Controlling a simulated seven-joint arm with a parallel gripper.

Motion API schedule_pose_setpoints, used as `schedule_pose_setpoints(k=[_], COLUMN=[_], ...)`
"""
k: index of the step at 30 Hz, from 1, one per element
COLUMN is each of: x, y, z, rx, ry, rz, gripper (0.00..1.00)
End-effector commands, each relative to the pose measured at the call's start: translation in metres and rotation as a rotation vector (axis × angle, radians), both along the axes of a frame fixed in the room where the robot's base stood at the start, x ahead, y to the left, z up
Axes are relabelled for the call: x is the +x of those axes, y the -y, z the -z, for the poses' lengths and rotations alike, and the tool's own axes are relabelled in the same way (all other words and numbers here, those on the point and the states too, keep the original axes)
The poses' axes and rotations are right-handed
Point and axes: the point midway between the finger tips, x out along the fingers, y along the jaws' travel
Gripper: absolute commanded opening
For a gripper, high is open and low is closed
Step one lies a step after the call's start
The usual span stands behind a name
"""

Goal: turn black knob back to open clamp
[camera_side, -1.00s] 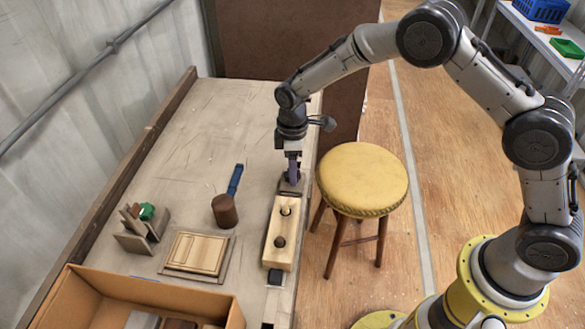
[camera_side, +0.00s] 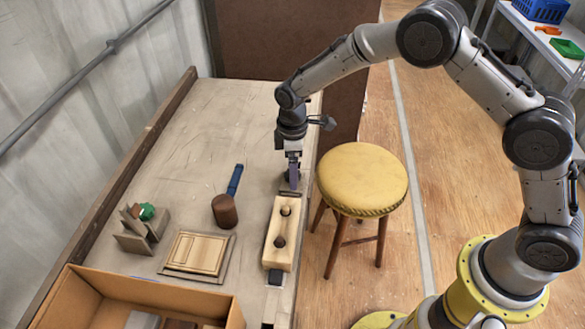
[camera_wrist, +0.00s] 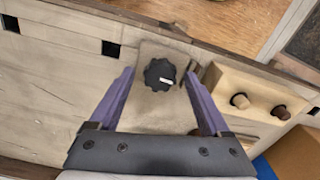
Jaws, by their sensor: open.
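The black knob (camera_wrist: 160,74) has a scalloped rim and a small white mark. It sits on a grey-brown plate (camera_wrist: 150,104) at the table's edge, beside the end of a pale wooden block (camera_wrist: 240,88). My gripper (camera_wrist: 158,77) is open, with one purple finger on each side of the knob and gaps showing between. In the side view my gripper (camera_side: 292,180) points down over the plate and hides the knob. I cannot tell how tightly the block is held.
A mallet with a blue handle (camera_side: 235,180), a wooden panel (camera_side: 196,253) and a small wooden stand (camera_side: 133,243) are on the table to the left. A cardboard box (camera_side: 150,291) is at the front. A yellow stool (camera_side: 362,179) stands close to the right edge.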

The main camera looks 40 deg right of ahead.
Motion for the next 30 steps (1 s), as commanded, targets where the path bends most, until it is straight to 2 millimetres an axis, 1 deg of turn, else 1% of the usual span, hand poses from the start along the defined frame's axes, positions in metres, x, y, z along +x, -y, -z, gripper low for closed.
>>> schedule_pose_setpoints(k=[5,8,15,18,21,25,30], x=[0.001,0.001,0.001,0.001,0.001,0.001,0.0], y=[0.0,0.0,0.0,0.0,0.0,0.0,0.0], z=[-0.014,-0.032,-0.084,-0.104,-0.119,-0.133,-0.138], rx=[0.001,0.001,0.001,0.001,0.001,0.001,0.0], ry=[0.003,0.006,0.006,0.004,0.003,0.003,0.0], rz=[0.0,0.0,0.0,0.0,0.0,0.0,0.0], gripper=[0.81,0.81,0.81,0.81,0.81,0.81,0.81])
